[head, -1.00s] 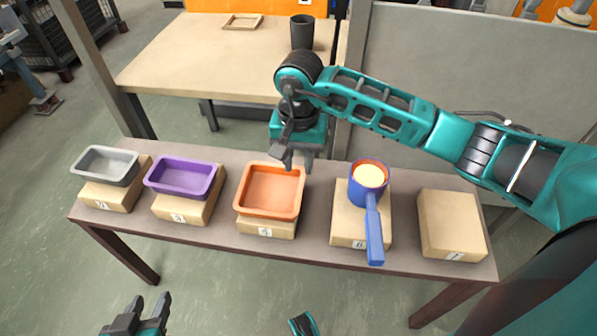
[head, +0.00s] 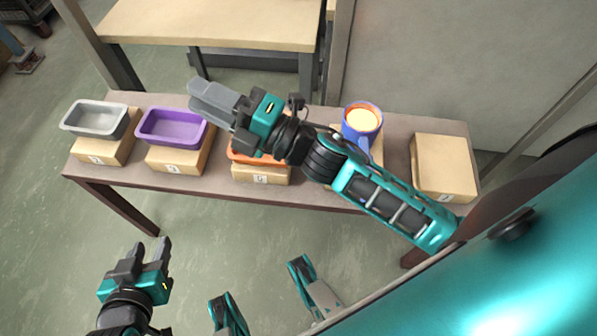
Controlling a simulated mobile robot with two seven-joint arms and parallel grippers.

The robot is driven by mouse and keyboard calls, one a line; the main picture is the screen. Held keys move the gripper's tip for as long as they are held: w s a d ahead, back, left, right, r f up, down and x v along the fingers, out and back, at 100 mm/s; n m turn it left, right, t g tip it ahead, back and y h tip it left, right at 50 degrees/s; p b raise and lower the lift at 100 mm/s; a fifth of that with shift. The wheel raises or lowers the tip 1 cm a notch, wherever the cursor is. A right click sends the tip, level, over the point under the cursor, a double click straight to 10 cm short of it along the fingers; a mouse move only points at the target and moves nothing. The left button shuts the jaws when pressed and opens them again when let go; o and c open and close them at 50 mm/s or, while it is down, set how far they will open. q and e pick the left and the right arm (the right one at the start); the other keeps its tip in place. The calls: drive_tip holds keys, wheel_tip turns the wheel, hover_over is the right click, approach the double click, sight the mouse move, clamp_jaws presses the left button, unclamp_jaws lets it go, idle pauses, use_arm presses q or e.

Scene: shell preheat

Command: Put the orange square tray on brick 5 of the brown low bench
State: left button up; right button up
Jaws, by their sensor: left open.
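The orange square tray (head: 243,156) sits on the third brick (head: 262,175) from the left of the brown low bench (head: 308,190). My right arm and gripper cover most of it. My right gripper (head: 193,94) is above the bench, pointing left over the purple tray's right end; its fingers lie close together and I cannot tell whether they are open. The tray is not visibly in its fingers. My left gripper (head: 152,250) is open and empty, low in front of the bench's left side. The brick labels are too small to read surely.
A grey tray (head: 97,120) and a purple tray (head: 172,128) sit on the two left bricks. The rightmost brick (head: 443,166) is bare. A wooden table (head: 205,22) stands behind.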

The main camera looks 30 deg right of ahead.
drive_tip(key=s+d+f+m+g+h, duration=0.1)
drive_tip(key=s+d+f+m+h, duration=0.2)
drive_tip(key=f+m, duration=0.3)
drive_tip(key=s+d+f+m+g+h, duration=0.2)
drive_tip(key=s+d+f+m+h, duration=0.1)
drive_tip(key=f+m, duration=0.4)
drive_tip(key=s+d+f+m+g+h, duration=0.2)
drive_tip(key=s+d+f+m+h, duration=0.1)
drive_tip(key=m, duration=0.7)
wheel_tip(320, 180, down, 4)
drive_tip(key=shift+d+r+h, duration=0.1)
drive_tip(key=shift+d+h, duration=0.4)
drive_tip(key=shift+h, duration=0.6)
